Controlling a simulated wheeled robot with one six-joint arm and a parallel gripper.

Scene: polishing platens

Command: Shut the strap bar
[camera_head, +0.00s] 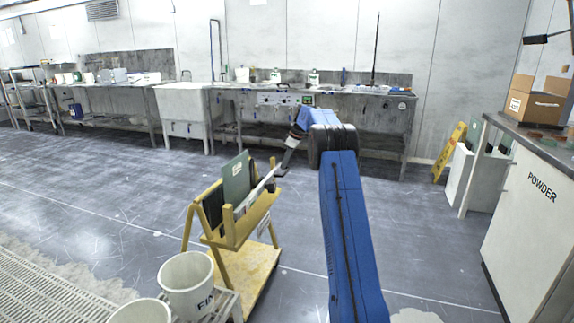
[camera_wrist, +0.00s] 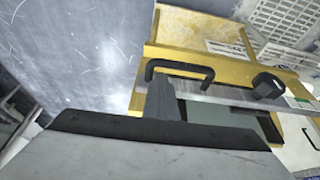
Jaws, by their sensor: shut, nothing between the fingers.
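The strap bar (camera_head: 258,189) is a slim silver-grey bar at the front of a yellow rack cart (camera_head: 235,236), slanting up to the right in the head view. In the wrist view the bar (camera_wrist: 228,97) runs across beside the yellow frame, with a black U-shaped handle (camera_wrist: 181,66) and a black knob (camera_wrist: 267,86). My gripper (camera_head: 281,171) is at the bar's raised right end. In the wrist view my gripper (camera_wrist: 161,88) is shut and empty, its tips close to the handle. I cannot tell whether they touch it. The bar's far end is partly hidden.
A green panel (camera_head: 236,178) and a dark panel (camera_head: 212,207) stand in the cart. White buckets (camera_head: 186,284) stand at the front left. A powder cabinet (camera_head: 530,215) is at the right. The floor behind the cart is clear up to the benches.

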